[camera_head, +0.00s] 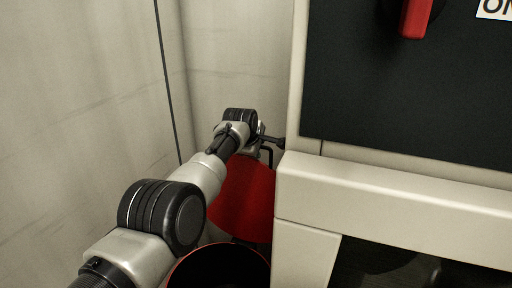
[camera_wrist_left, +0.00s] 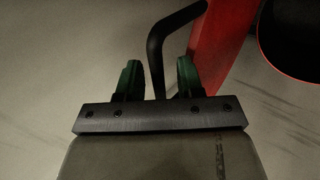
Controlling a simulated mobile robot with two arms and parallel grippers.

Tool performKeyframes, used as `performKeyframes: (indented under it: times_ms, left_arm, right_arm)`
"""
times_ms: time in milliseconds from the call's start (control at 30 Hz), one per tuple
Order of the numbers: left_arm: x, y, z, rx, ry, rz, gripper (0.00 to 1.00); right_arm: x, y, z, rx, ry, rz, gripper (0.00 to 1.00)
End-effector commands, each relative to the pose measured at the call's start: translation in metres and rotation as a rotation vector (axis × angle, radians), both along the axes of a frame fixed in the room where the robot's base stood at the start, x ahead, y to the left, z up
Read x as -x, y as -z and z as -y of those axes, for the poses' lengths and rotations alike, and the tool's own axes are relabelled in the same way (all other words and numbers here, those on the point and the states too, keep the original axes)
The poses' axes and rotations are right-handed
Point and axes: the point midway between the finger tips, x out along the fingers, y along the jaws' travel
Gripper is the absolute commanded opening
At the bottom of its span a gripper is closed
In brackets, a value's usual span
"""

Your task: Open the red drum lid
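The red lid (camera_head: 243,200) stands tilted up at the back of the red-rimmed drum (camera_head: 175,278), whose dark inside shows. In the left wrist view the lid (camera_wrist_left: 222,40) is a red slab, with the drum's rim (camera_wrist_left: 277,62) at the upper right. A black bent handle (camera_wrist_left: 156,50) comes from the lid. My left gripper (camera_wrist_left: 158,72) has its green fingertips apart, one on each side of the handle, with gaps visible. In the head view my left gripper (camera_head: 268,143) is at the lid's top edge, partly hidden by my arm. My right gripper is not in view.
A cream-framed cabinet (camera_head: 340,190) with a dark panel (camera_head: 400,100) and a red switch handle (camera_head: 416,18) stands close on the right. Pale walls (camera_head: 80,100) close in the left and back. The room around the lid is narrow.

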Motion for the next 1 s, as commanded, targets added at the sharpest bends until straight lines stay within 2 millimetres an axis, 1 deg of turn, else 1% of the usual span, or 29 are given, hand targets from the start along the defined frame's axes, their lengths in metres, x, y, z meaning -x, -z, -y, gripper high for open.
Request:
performKeyframes:
  times_ms: [233,367,567,833,867,1000]
  left_arm:
    - [0.0,-0.001,0.0,-0.001,0.002,0.001,0.37]
    - [0.001,-0.004,0.001,-0.001,0.003,0.001,0.37]
    - [0.005,-0.013,-0.001,-0.002,0.004,0.002,0.37]
    - [0.018,-0.025,-0.006,0.0,0.002,0.001,0.37]
    - [0.02,-0.026,-0.006,0.0,0.003,0.004,0.37]
    - [0.029,-0.036,-0.01,-0.001,0.002,0.003,0.37]
  right_arm:
    - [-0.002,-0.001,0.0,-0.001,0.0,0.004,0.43]
    - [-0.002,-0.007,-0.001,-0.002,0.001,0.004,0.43]
    - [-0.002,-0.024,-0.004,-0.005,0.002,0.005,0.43]
    - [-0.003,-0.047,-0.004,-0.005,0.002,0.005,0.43]
    - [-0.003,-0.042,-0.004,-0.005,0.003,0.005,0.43]
    - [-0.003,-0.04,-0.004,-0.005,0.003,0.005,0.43]
